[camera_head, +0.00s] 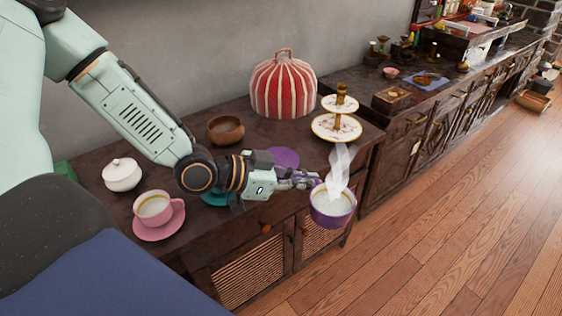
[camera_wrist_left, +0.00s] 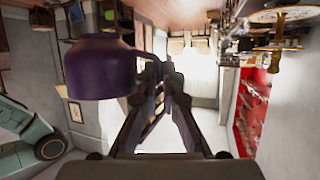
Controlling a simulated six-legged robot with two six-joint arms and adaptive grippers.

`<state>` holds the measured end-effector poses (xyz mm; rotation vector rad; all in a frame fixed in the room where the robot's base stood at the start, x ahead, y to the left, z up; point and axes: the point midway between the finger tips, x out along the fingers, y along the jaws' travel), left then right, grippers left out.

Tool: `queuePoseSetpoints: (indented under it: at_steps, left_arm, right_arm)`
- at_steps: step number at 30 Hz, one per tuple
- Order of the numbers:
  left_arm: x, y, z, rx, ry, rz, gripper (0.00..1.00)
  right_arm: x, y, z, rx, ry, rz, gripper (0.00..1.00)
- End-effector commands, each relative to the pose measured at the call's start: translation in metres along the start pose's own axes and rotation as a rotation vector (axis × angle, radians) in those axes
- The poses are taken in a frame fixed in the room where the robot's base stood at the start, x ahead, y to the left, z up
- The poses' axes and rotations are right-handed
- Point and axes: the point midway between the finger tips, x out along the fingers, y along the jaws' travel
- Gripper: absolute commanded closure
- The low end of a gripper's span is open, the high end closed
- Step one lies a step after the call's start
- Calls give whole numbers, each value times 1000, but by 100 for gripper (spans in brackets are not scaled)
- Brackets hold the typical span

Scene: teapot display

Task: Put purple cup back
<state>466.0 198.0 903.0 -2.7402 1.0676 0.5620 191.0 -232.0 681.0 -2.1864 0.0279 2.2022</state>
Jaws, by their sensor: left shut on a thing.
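The purple cup (camera_head: 333,206) holds a pale, steaming liquid. It is upright in the air, just past the front edge of the cabinet. My left gripper (camera_head: 304,179) is shut on it from the left, at the handle side. In the left wrist view the cup (camera_wrist_left: 100,68) fills the upper left, with its handle between the fingers of my left gripper (camera_wrist_left: 160,75). A purple saucer (camera_head: 283,157) lies empty on the cabinet top, behind my gripper. My right gripper is not in view.
A pink cup (camera_head: 153,206) on a pink saucer (camera_head: 160,228), a white lidded pot (camera_head: 122,174) and a brown bowl (camera_head: 225,129) stand on the cabinet (camera_head: 212,250). A teal saucer (camera_head: 216,199) is partly hidden by my arm. A striped cozy (camera_head: 284,88) and a tiered stand (camera_head: 336,127) are behind.

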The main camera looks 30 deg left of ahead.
Motion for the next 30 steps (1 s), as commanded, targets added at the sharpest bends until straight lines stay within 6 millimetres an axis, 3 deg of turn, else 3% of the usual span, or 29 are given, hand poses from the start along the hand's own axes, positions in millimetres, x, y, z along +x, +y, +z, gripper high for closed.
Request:
queuePoseSetpoints:
  at_steps: [15, 21, 30]
  left_arm:
    - [17, -108, 14, -199, 2, -488, 100]
    - [15, -147, 16, -282, 6, -683, 100]
    - [4, -190, 16, -399, 9, -958, 100]
  right_arm:
    - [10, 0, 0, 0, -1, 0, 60]
    - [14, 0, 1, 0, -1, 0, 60]
    - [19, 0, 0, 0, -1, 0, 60]
